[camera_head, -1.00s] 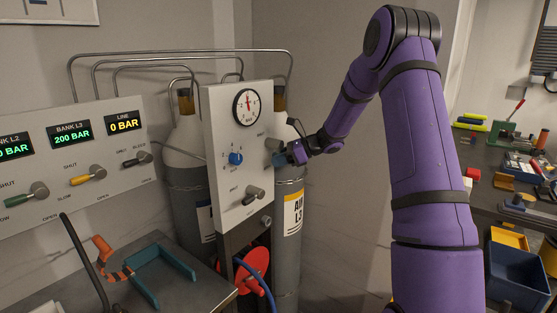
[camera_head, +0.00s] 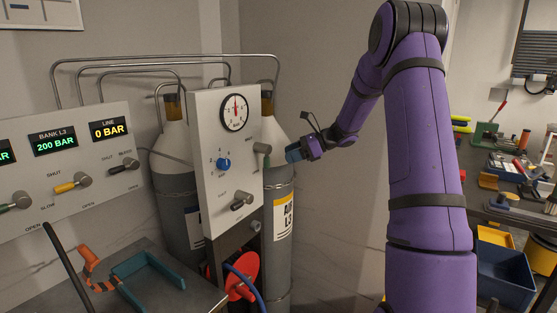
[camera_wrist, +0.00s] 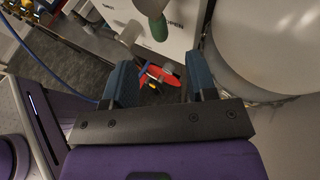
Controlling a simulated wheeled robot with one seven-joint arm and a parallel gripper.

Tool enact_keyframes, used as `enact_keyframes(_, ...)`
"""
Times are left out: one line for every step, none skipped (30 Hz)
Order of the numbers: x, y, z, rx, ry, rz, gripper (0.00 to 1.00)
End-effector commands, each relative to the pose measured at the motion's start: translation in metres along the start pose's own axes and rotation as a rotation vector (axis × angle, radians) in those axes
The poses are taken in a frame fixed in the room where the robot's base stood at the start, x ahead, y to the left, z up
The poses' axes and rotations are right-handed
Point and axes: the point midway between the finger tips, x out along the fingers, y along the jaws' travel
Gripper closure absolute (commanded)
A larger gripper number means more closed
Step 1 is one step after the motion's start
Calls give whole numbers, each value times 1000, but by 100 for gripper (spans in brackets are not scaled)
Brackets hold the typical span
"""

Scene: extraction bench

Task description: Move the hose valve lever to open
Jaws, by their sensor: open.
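The gauge panel (camera_head: 214,190) bears a grey-hubbed lever (camera_head: 262,149) on its right edge, which I take as the hose valve lever. Its handle hangs down in the head view. In the wrist view its green handle (camera_wrist: 158,27) lies beside the printed word OPEN, ahead of the fingertips. My gripper (camera_head: 292,154) is just right of the lever, apart from it. In the wrist view its blue fingers (camera_wrist: 160,78) are spread with nothing held between them.
A grey gas cylinder (camera_head: 278,185) stands behind the panel, close to my gripper. A blue knob (camera_head: 223,164) and a black lever (camera_head: 241,199) are on the same panel. A red hose reel (camera_head: 244,275) with blue hose is below.

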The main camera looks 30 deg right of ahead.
Motion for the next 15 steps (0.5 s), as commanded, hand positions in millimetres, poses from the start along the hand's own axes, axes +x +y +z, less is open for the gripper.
enact_keyframes(-7,0,0,-1,0,-1,48)
enact_keyframes(-10,0,0,0,0,-1,48)
enact_keyframes(-13,0,0,0,0,-2,48)
enact_keyframes(-15,0,0,0,0,-2,48)
enact_keyframes(-17,0,0,0,0,-1,48)
enact_keyframes(-19,0,0,1,0,-1,48)
enact_keyframes(-20,0,0,1,-1,-1,48)
enact_keyframes(-20,0,0,1,-1,0,48)
enact_keyframes(-20,0,0,1,-1,0,48)
enact_keyframes(-21,0,0,1,-1,0,48)
enact_keyframes(-21,0,0,1,-1,0,48)
enact_keyframes(-21,0,0,1,0,0,48)
enact_keyframes(-20,0,0,1,0,0,48)
enact_keyframes(-20,0,0,1,0,0,48)
enact_keyframes(-20,0,0,1,0,0,48)
